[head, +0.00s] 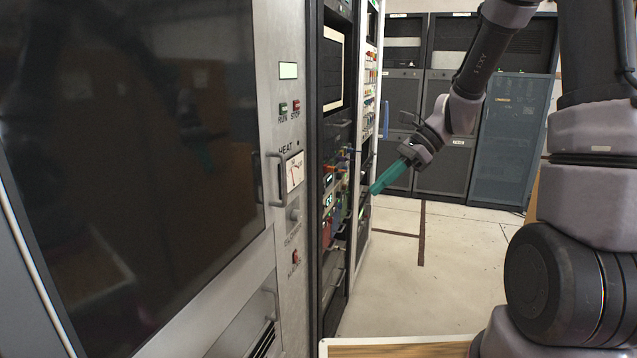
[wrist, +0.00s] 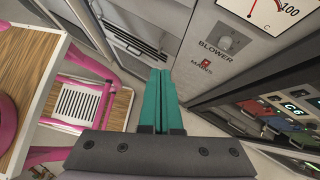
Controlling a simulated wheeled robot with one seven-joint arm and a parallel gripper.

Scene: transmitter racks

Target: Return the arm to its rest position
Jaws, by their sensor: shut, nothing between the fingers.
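My gripper (head: 376,188) is at the end of my arm, which reaches down and left from the upper right in the head view. Its teal fingers are shut with nothing between them. They point toward the rack fronts on the left, near the open-fronted rack (head: 333,190) with coloured parts. In the wrist view my gripper (wrist: 159,75) shows its two teal fingers side by side, touching.
A large dark-windowed cabinet (head: 130,120) fills the left. Dark racks (head: 440,120) stand along the back. The pale floor (head: 450,260) between is clear. A wood-topped table (head: 400,350) edge shows at the bottom. The wrist view shows pink tubular furniture (wrist: 95,85) at left.

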